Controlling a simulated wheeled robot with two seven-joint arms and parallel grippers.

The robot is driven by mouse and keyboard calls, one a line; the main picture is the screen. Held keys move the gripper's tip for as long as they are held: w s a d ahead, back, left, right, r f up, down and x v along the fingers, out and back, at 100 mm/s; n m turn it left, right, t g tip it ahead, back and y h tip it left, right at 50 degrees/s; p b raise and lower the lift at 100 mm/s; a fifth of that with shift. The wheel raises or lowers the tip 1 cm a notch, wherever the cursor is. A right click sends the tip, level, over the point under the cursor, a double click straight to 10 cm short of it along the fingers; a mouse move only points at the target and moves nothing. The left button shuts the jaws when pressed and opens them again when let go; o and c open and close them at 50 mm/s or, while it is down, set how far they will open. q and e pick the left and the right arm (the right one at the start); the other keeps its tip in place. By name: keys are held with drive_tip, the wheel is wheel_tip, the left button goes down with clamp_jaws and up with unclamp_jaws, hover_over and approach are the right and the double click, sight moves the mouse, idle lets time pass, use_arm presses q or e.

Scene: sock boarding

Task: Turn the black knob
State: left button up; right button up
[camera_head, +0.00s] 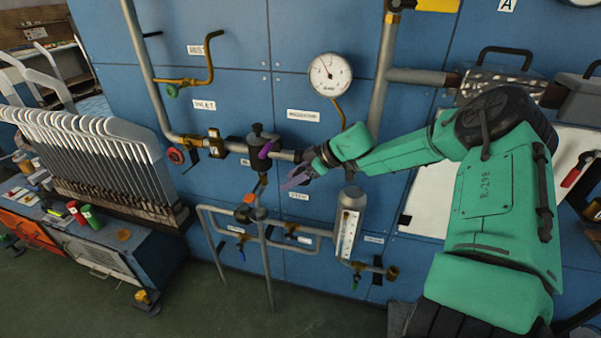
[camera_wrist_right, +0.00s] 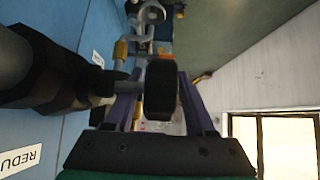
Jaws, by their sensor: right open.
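The black knob (camera_wrist_right: 161,90) shows large in the right wrist view, on a short stem from a dark valve body (camera_wrist_right: 60,75). The same black valve body (camera_head: 258,143) stands on the pipe in the head view; I cannot clearly pick out the knob there. My right gripper (camera_head: 281,165) is at the valve, with its purple fingers apart. In the right wrist view the open right gripper (camera_wrist_right: 160,112) has one finger on each side of the knob. I cannot tell whether either finger touches it. My left gripper is not in view.
Pipes cover the blue wall, with a pressure gauge (camera_head: 330,74) above and a sight-glass cylinder (camera_head: 347,222) below right. A red handwheel (camera_head: 176,156) sits left of the valve. A rack of white sock forms (camera_head: 90,140) stands further left.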

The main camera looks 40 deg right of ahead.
drive_tip(key=p+v, duration=0.1)
drive_tip(key=v, duration=1.3)
drive_tip(key=shift+r, duration=0.2)
